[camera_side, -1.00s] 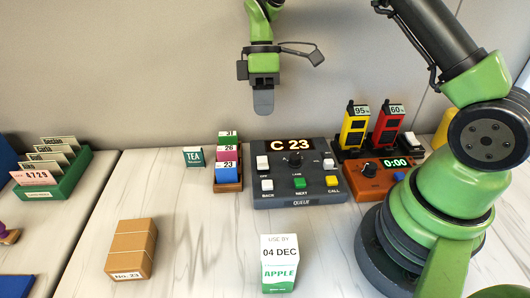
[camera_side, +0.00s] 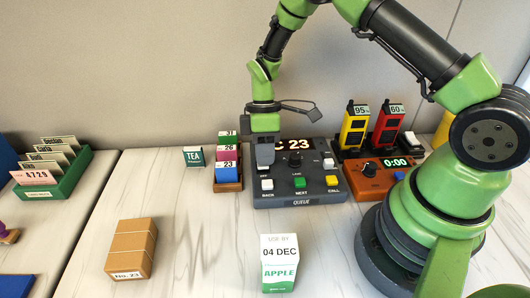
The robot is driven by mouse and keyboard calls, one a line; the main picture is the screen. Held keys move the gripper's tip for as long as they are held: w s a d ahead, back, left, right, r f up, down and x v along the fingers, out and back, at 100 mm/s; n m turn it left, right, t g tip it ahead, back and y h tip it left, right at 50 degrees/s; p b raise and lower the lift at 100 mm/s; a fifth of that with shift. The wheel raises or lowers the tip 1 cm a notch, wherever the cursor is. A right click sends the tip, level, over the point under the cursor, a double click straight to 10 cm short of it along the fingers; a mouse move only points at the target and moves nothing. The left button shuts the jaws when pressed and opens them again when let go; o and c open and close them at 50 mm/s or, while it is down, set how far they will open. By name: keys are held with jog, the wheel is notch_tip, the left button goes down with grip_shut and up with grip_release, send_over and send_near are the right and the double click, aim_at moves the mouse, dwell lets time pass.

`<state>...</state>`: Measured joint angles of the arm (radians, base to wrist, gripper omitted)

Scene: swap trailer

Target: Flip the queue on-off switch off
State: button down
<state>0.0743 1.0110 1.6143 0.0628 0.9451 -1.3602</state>
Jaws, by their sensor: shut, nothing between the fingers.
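The queue box (camera_side: 312,201) is a dark grey console with a lit display (camera_side: 297,144) that reads "23" after a partly covered letter. It has a black knob (camera_side: 295,159), a white BACK button (camera_side: 267,184), a green NEXT button (camera_side: 299,183) and a yellow CALL button (camera_side: 332,181). A white switch (camera_side: 328,163) sits at its right. My gripper (camera_side: 265,164) is shut and empty, pointing down over the box's upper left. It hides the white switch there, above the "OFF" label. I cannot tell whether it touches that switch.
Coloured date blocks (camera_side: 228,171) stand close left of the box. An orange timer (camera_side: 374,180) and yellow (camera_side: 354,128) and red (camera_side: 388,127) handsets stand close right. An apple carton (camera_side: 279,264) and a brown box (camera_side: 131,250) stand in front.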

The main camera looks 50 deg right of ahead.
jog(key=shift+s+a+f, duration=0.15)
jog(key=shift+f, duration=0.1)
jog(key=shift+w+d+r, duration=0.1)
jog(key=shift+w+d, duration=0.6)
jog(key=shift+d, duration=0.05)
jog(key=v, duration=1)
jog(key=shift+a, duration=0.2)
jog(key=shift+s, duration=0.1)
